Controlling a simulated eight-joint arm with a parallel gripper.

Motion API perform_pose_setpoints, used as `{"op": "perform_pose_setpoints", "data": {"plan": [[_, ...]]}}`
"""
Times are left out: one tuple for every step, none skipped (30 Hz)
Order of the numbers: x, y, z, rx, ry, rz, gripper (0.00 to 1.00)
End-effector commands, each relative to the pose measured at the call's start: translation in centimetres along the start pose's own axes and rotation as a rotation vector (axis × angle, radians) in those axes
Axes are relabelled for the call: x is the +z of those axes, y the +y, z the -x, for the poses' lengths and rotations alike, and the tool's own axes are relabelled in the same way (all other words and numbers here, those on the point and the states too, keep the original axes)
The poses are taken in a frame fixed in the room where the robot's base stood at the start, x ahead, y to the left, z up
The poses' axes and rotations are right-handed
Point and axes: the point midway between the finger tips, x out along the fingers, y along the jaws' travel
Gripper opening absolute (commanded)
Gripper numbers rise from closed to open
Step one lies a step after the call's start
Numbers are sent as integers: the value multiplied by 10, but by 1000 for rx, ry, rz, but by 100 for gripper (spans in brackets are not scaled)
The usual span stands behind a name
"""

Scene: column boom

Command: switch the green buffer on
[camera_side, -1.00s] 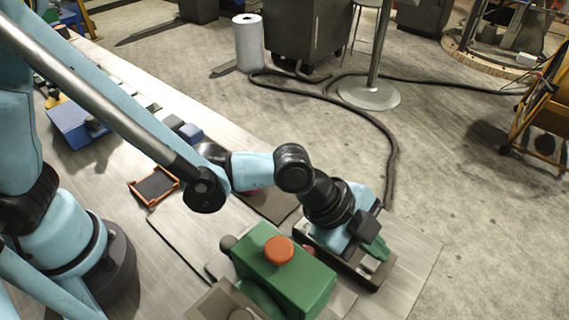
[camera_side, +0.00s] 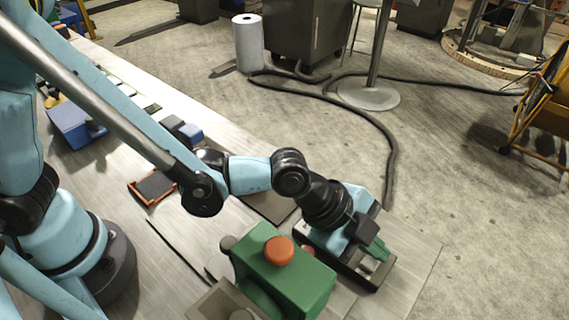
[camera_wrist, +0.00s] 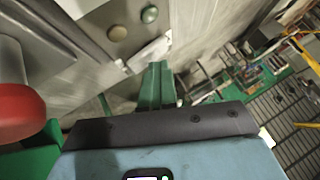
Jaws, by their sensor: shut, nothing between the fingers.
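The green buffer (camera_side: 285,275) is a green housing with a large orange-red mushroom button (camera_side: 279,250) on top, at the bottom middle of the side view. In the wrist view the button's red cap (camera_wrist: 18,112) and some green housing (camera_wrist: 40,150) show at the left. My gripper (camera_side: 372,256) is to the right of the buffer, its green fingers shut and empty, pointing down over a dark-framed base. In the wrist view the fingers (camera_wrist: 155,85) are together, below a small green round button (camera_wrist: 150,14) and a tan one (camera_wrist: 118,32) on a grey surface. The fingers appear apart from both.
A black-and-orange framed tray (camera_side: 153,187) and a blue bin (camera_side: 72,122) lie on the bench to the left. A dark hose (camera_side: 385,135) runs over the floor behind. Bare bench (camera_side: 415,240) is free right of the gripper.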

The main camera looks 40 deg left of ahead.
Motion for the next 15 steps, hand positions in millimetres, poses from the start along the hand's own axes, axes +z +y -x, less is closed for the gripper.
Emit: {"op": "perform_pose_setpoints", "data": {"plan": [[5, 5, -5, 26, -26, -12, 0], [5, 5, -5, 26, -26, -12, 0], [5, 5, -5, 26, -26, -12, 0], [5, 5, -5, 26, -26, -12, 0], [5, 6, -5, 26, -26, -12, 0], [5, 6, -5, 26, -26, -13, 0], [5, 6, -5, 26, -26, -13, 0], [5, 6, -5, 26, -26, -13, 0], [5, 6, -5, 26, -26, -13, 0], [5, 5, -5, 26, -26, -13, 0], [5, 5, -4, 26, -26, -13, 0], [4, 5, -4, 26, -26, -13, 0], [4, 4, -3, 26, -26, -13, 0], [3, 4, -2, 26, -26, -13, 0], [3, 3, -1, 25, -26, -13, 0]]}}
